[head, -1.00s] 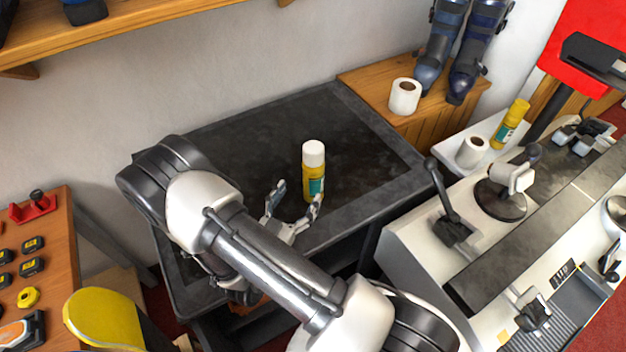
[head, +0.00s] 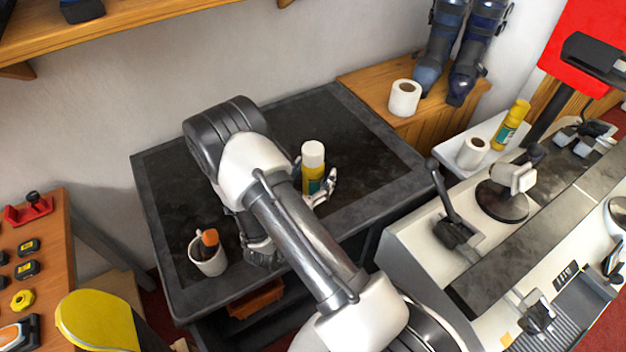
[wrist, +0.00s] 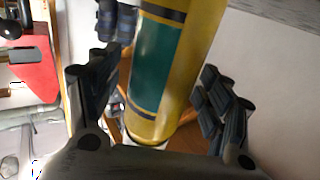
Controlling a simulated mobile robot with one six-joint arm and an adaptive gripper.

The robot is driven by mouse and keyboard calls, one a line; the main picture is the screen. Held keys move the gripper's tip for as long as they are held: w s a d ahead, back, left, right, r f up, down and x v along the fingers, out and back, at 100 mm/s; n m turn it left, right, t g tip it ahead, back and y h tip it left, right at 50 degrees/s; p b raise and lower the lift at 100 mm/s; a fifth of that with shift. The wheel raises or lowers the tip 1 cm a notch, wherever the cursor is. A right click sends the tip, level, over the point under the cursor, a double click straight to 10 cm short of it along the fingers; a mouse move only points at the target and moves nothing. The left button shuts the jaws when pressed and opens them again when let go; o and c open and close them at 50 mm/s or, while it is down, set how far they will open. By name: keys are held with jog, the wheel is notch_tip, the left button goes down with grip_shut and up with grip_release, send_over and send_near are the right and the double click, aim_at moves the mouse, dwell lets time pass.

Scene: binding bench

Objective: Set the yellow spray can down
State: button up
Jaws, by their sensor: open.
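The yellow spray can (head: 312,172) with a white cap and a green label stands upright on the dark-topped bench (head: 352,205). In the head view my gripper (head: 322,190) is at the can, with one finger showing on its right side; my arm hides the rest. In the wrist view the can (wrist: 165,75) fills the middle between the two spread fingers of my gripper (wrist: 150,105). Gaps show between the can and both fingers, so my gripper is open around it.
A white mug (head: 208,256) holding an orange-tipped item stands at the bench's front left. A toilet roll (head: 404,98) is on the wooden box behind. Another yellow can (head: 512,126) stands at right. A machine with levers (head: 455,225) borders the bench. The bench top right of the can is clear.

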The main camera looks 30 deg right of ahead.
jog(key=c, duration=1.6)
